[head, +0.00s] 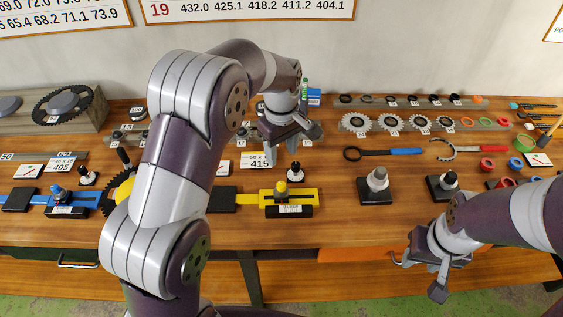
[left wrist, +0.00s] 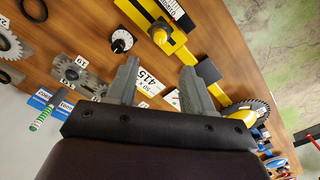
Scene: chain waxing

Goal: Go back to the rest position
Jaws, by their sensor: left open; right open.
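My left gripper (head: 293,137) is open and empty above the back middle of the wooden bench (head: 340,230). Its two grey fingers (left wrist: 160,88) stand apart in the left wrist view, with nothing between them but the bench and a "415" label card (left wrist: 147,82) below. My right gripper (head: 420,272) is open and empty at the front right edge of the bench, pointing down. My left arm hides part of the bench's left middle.
A yellow fixture (head: 297,196), a blue fixture (head: 68,198) and grey-topped posts (head: 377,181) stand on the bench. Sprockets (head: 390,122), a blue-handled tool (head: 405,151) and colored rings lie at the back right. The front middle strip is clear.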

